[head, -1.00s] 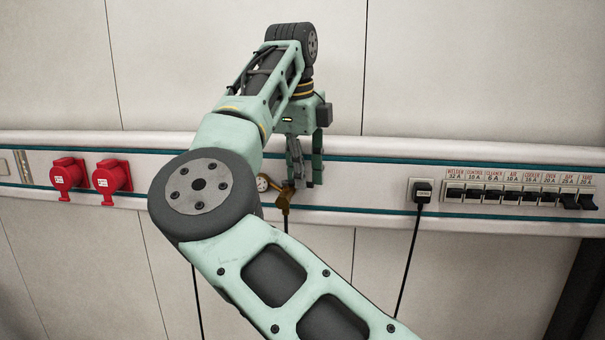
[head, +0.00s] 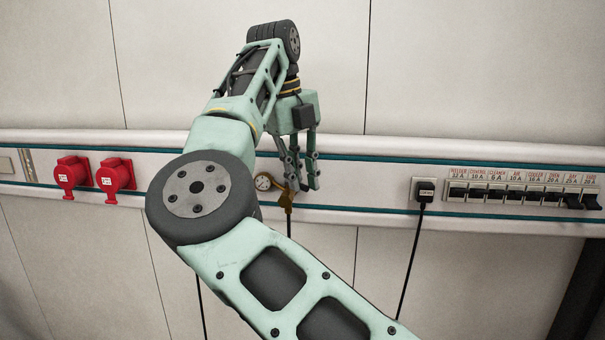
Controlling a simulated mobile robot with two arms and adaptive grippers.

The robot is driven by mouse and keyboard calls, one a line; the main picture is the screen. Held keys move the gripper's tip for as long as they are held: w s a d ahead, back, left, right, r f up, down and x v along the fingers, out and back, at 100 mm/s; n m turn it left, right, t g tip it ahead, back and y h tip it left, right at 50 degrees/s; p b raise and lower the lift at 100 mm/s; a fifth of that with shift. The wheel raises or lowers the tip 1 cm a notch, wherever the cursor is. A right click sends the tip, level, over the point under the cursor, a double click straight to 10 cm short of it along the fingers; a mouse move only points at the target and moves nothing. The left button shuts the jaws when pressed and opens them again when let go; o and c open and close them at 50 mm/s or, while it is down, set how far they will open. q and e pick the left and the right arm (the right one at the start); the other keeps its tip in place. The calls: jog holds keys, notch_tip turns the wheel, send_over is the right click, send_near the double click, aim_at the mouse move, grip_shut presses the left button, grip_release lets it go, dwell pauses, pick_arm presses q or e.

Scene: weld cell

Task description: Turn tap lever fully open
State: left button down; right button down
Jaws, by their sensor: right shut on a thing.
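The brass tap (head: 286,200) sits on the wall rail, with a small round gauge (head: 264,182) just left of it. My right gripper (head: 302,186) reaches down to the tap from above. Its fingers stand at the tap's upper right side and are shut on the tap lever. The lever itself is mostly hidden between the fingers and too small to make out, so its angle cannot be told. My left gripper is not in view.
Two red sockets (head: 116,176) are on the rail at the left. A black plug (head: 425,189) with a hanging cable and a row of breaker switches (head: 520,194) are at the right. The rail between tap and plug is clear.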

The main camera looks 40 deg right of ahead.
aim_at(287, 194)
jog(key=m, duration=0.1)
jog(key=a+m, duration=0.1)
jog(key=m, duration=0.1)
jog(key=m+g, duration=0.1)
jog(key=shift+w+a+f+m, duration=0.1)
jog(key=shift+w+a+m, duration=0.2)
jog(key=shift+w+a+m+g+y, duration=0.1)
jog(key=shift+w+a+m+y, duration=0.1)
jog(key=shift+m, duration=0.55)
jog(key=shift+w+a+m+g+y, duration=0.1)
jog(key=shift+w+a+m, duration=0.05)
jog(key=shift+m, duration=0.65)
jog(key=shift+w+a+m+g+y, duration=0.1)
jog(key=shift+w+a+m, duration=0.1)
jog(key=shift+m, duration=0.55)
jog(key=c, duration=2)
grip_release()
jog(key=shift+c, duration=0.2)
jog(key=shift+o, duration=0.9)
jog(key=shift+w+a, duration=0.1)
jog(key=shift+w, duration=0.1)
jog(key=shift+s+d, duration=0.15)
jog(key=shift+d, duration=0.05)
